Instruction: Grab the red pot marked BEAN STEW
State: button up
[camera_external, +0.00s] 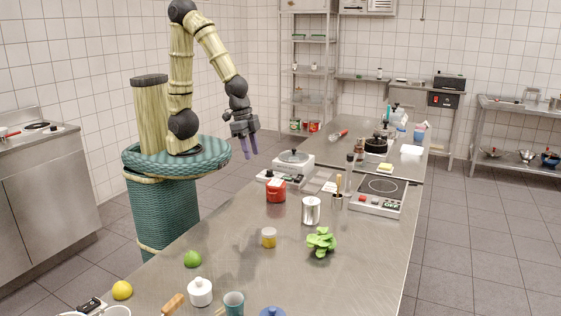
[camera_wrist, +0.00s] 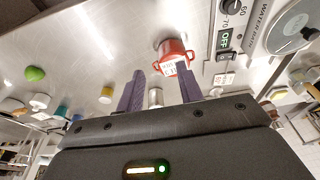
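My gripper (camera_external: 250,152) hangs above and to the left of the pot, fingers pointing down. Its two purple fingers (camera_wrist: 160,80) are apart with nothing between them, and they do not touch the pot.
The counter left of the pot is clear.

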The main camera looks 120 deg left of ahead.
dwell(0.3)
jog(key=o, duration=1.2)
